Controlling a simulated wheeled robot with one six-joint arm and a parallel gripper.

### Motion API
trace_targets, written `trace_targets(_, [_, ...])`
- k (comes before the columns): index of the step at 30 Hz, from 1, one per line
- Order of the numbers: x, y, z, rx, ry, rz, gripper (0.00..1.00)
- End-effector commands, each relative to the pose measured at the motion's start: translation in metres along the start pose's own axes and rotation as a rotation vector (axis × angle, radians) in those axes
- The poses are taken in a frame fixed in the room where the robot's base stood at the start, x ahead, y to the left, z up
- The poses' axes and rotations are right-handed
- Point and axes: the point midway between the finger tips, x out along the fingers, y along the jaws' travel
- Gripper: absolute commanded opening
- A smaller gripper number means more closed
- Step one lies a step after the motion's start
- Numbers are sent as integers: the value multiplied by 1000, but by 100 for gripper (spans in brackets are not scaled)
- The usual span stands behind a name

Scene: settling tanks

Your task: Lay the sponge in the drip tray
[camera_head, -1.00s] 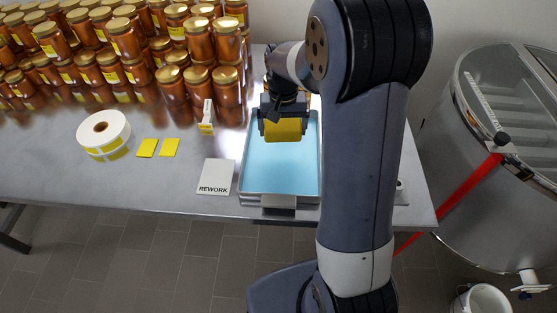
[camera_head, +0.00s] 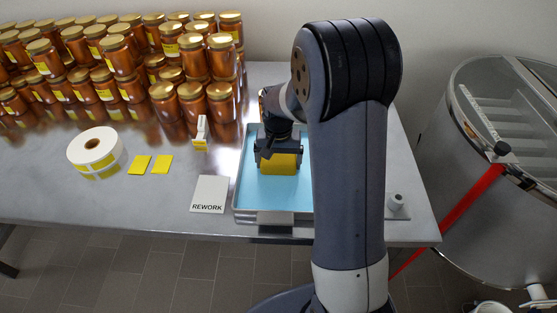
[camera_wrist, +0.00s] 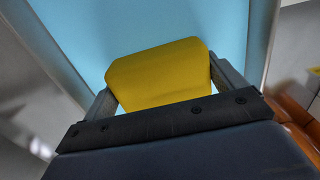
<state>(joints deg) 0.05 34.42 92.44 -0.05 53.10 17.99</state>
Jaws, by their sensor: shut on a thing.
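The yellow sponge (camera_head: 279,164) is held between the fingers of my gripper (camera_head: 279,156), over the far half of the drip tray. In the wrist view the sponge (camera_wrist: 160,72) sits between both fingers of my gripper (camera_wrist: 162,90), with the blue tray floor behind it. The drip tray (camera_head: 272,199) is shallow, with a light blue floor and a metal rim, and lies on the steel table. I cannot tell whether the sponge touches the tray floor. My arm hides part of the tray's right side.
Several honey jars (camera_head: 120,60) crowd the table's back left. A steel tank (camera_head: 505,190) stands right of the table.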

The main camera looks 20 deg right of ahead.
Motion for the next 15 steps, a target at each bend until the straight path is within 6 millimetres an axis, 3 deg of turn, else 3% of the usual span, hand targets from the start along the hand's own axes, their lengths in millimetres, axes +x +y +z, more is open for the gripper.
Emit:
trace_targets(11, [6,0,0,0,1,0,72])
trace_targets(12, [4,0,0,0,1,0,93])
trace_targets(15, [4,0,0,0,1,0,100])
